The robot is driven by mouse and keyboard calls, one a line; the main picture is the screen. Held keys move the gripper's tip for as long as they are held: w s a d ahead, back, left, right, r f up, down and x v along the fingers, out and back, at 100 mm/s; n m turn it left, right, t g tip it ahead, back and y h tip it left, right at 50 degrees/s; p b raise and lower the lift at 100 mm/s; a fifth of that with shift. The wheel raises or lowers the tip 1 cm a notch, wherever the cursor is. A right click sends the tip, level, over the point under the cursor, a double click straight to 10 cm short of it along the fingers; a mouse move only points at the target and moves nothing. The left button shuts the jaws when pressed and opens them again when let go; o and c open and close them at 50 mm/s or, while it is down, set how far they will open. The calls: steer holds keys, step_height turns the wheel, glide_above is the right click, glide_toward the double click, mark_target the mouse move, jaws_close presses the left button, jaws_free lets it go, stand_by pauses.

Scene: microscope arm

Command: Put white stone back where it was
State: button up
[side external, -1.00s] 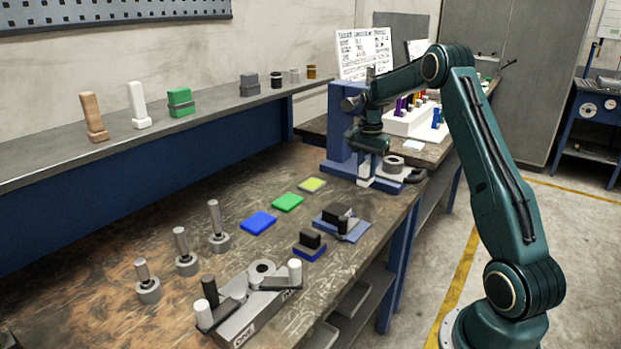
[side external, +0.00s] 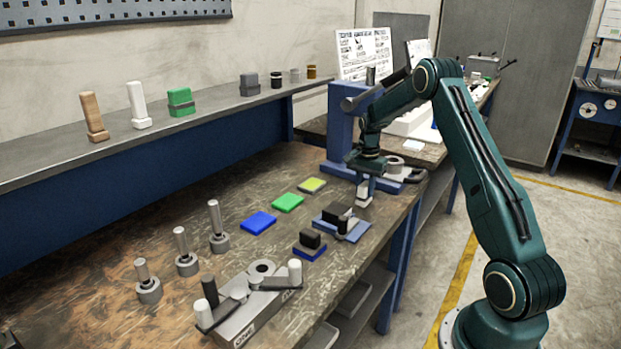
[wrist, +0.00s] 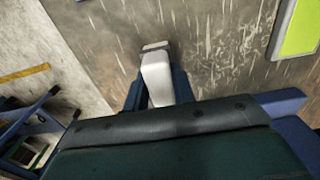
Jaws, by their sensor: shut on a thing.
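My gripper (side external: 366,184) points down over the workbench, in front of the blue stand. It is shut on a white stone (side external: 363,198), a pale block with a greyish lower end. In the wrist view the white stone (wrist: 157,78) sits upright between the two dark fingers (wrist: 158,95). Its lower end is close to the bench top; I cannot tell if it touches. Another white block (side external: 138,105) stands on the back shelf between a wooden block (side external: 95,118) and a green block (side external: 181,103).
The blue stand (side external: 342,130) and a grey ring (side external: 393,165) are just behind my gripper. Yellow (side external: 312,185), green (side external: 288,202) and blue (side external: 258,223) pads lie to its left. Black blocks on blue bases (side external: 310,244) stand in front, near the bench edge.

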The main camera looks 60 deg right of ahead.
mark_target(365, 184)
stand_by(0.3)
steer(key=o, duration=1)
steer(key=shift+f, duration=0.1)
steer(key=shift+c, duration=0.2)
step_height(365, 184, up, 12)
steer(key=shift+r, duration=0.2)
